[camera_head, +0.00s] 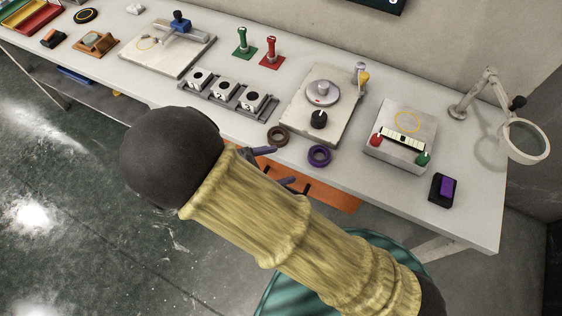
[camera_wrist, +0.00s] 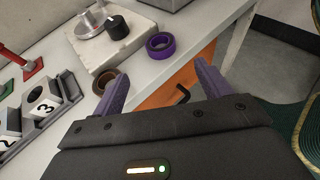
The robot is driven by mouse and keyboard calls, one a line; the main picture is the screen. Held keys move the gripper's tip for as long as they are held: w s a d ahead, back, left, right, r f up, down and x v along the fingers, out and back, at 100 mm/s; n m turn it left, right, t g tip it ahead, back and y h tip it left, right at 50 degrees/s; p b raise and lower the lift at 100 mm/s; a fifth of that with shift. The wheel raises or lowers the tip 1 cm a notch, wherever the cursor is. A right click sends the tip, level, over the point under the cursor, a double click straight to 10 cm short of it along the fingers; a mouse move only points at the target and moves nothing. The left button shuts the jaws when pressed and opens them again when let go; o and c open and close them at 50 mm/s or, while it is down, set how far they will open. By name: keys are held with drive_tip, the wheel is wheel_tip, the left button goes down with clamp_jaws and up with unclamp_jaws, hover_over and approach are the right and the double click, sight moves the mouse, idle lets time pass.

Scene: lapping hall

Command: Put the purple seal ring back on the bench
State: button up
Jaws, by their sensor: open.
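The purple seal ring (camera_head: 319,156) lies flat on the white bench (camera_head: 468,216), close to its front edge and in front of the plate with the round metal disc. It also shows in the wrist view (camera_wrist: 160,45), beyond my fingertips. My gripper (camera_head: 275,166) is open, with its two purple fingers apart and nothing between them. In the wrist view my gripper (camera_wrist: 155,85) is at the bench's front edge, apart from the ring. My arm hides part of the bench front in the head view.
A brown ring (camera_head: 277,136) lies left of the purple one. The plate with disc and black knob (camera_head: 319,120) stands behind. A numbered block rack (camera_head: 225,95) is left, a gauge box (camera_head: 402,135) right. An orange panel (camera_head: 325,197) is below the bench edge.

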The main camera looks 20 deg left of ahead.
idle(0.7)
drive_tip(key=r+m+g, duration=0.1)
drive_tip(key=m+g, duration=0.5)
hover_over(314, 162)
drive_tip(key=s, duration=0.3)
drive_tip(key=d+m+g+y, duration=0.1)
drive_tip(key=d+m, duration=0.1)
drive_tip(key=d+r+m+g+y, duration=0.1)
drive_tip(key=d+m, duration=0.1)
drive_tip(key=d, duration=0.1)
drive_tip(key=w+d+r+m+g, duration=0.1)
drive_tip(key=d+m+g, duration=0.1)
drive_tip(key=d+m, duration=0.1)
drive_tip(key=shift+d+y, duration=0.1)
drive_tip(key=shift+y, duration=0.3)
drive_tip(key=d+r+m+t+y, duration=0.1)
drive_tip(key=d+r+m+y, duration=0.2)
drive_tip(key=d+m, duration=0.4)
drive_tip(key=w+d+r+m+t+y, duration=0.1)
drive_tip(key=d+r+m+y, duration=0.2)
drive_tip(key=d+m, duration=0.4)
drive_tip(key=shift+w+d+r+m, duration=0.25)
drive_tip(key=shift+r+m, duration=0.1)
drive_tip(key=shift+m, duration=0.15)
